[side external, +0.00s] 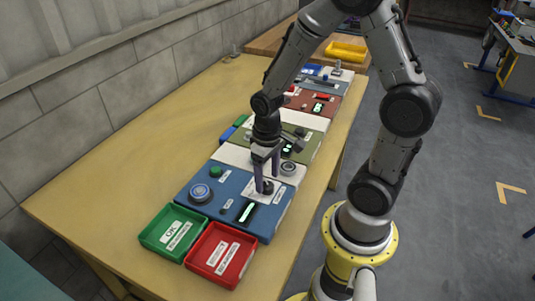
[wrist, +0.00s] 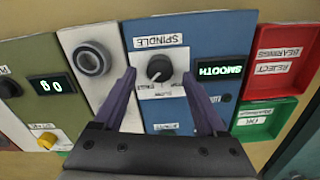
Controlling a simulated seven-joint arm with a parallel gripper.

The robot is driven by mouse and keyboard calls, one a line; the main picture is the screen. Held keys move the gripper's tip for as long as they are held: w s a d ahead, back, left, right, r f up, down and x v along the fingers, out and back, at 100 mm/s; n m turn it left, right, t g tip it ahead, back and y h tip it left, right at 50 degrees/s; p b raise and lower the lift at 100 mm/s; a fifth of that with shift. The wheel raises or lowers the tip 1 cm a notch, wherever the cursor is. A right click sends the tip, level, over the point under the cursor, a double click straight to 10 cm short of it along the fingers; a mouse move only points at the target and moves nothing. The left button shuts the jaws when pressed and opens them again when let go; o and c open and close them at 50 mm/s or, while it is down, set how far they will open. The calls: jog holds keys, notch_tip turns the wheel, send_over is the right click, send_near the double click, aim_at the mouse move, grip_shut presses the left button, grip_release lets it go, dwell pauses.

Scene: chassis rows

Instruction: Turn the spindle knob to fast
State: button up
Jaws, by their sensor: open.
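The spindle knob (wrist: 159,68) is a round black knob with a light pointer mark, on a blue panel (wrist: 205,45) under a label reading SPINDLE. A white scale plate with small print lies around it; I cannot read the pointer's setting surely. A lit green display (wrist: 220,70) beside it reads SMOOTH, upside down. My gripper (wrist: 158,75) is open, with its two purple fingers on either side of the knob and gaps showing between. In the side external view, my gripper (side external: 266,184) points down over the knob (side external: 267,187), whose sides the fingers partly hide.
A round grey dial (wrist: 91,62) is on the white panel beside the blue one. A green panel (wrist: 40,60) has another display. Red (side external: 220,255) and green (side external: 170,232) trays sit at the near end. The wooden table (side external: 110,190) is clear to the left.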

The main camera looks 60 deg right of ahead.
aim_at(267, 185)
notch_tip(267, 185, up, 12)
dwell(0.4)
